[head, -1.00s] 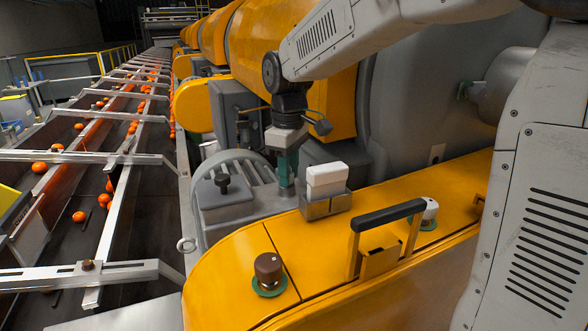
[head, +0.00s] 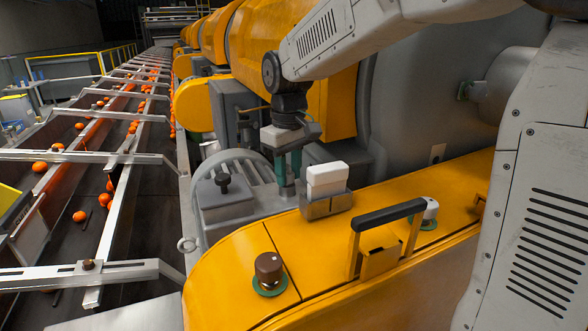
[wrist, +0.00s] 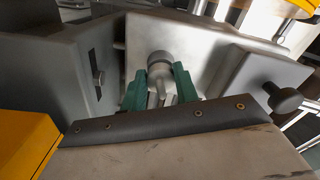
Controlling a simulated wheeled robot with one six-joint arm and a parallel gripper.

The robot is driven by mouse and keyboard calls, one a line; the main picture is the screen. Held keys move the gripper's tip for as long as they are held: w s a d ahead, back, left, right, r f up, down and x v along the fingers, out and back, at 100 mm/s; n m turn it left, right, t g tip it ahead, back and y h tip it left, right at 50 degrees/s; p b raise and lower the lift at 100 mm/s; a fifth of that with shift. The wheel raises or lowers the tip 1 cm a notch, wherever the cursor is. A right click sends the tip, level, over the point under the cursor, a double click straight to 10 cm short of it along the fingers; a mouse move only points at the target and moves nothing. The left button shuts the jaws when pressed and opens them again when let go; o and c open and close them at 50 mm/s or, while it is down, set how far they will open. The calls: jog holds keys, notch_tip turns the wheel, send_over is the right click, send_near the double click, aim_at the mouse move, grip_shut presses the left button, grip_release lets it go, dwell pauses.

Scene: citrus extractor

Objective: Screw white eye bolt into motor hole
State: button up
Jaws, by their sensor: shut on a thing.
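My gripper (head: 287,180) points down over the grey ribbed motor (head: 262,178), with its two green fingers side by side in the head view. The motor hole is hidden under the fingertips, so I cannot tell how deep the bolt sits.
A white block (head: 327,173) in a metal holder stands close to the right of my fingers. A grey box with a black knob (head: 222,182) stands to the left. A black handle (head: 388,214) rises from the yellow cover (head: 225,275). A conveyor with oranges runs at left.

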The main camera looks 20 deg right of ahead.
jog(key=shift+m, duration=0.6)
jog(key=shift+m, duration=0.9)
jog(key=shift+a+m, duration=0.1)
jog(key=shift+m, duration=0.7)
jog(key=o, duration=0.8)
jog(key=shift+n, duration=0.9)
